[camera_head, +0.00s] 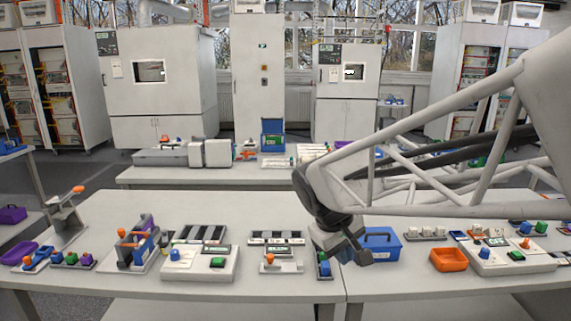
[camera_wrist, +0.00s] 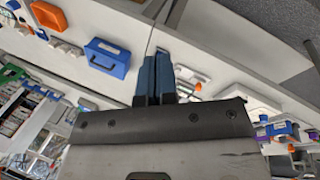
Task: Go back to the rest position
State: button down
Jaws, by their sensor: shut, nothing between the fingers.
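My gripper (camera_head: 354,250) hangs over the front table, a little right of its middle, beside the blue box. In the wrist view its two blue-grey fingers (camera_wrist: 155,78) are together with nothing held between them. The picture there is tilted, and the tables run diagonally across it. My arm comes in from the right of the head view and bends down to the gripper.
A blue box (camera_head: 384,246) stands just right of my gripper, with an orange tray (camera_head: 449,259) further right. A back table (camera_head: 140,176) holds more equipment.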

jog(key=s+d+f+m+y, duration=0.1)
jog(key=s+d+m, duration=0.2)
jog(key=s, duration=0.6)
jog(key=s+d+f+m+t+y, duration=0.1)
jog(key=s+d, duration=0.3)
jog(key=s, duration=0.5)
jog(key=shift+s+m+y, duration=0.2)
jog(key=shift+m+y, duration=0.3)
jog(key=shift+m, duration=0.4)
dwell(1.1)
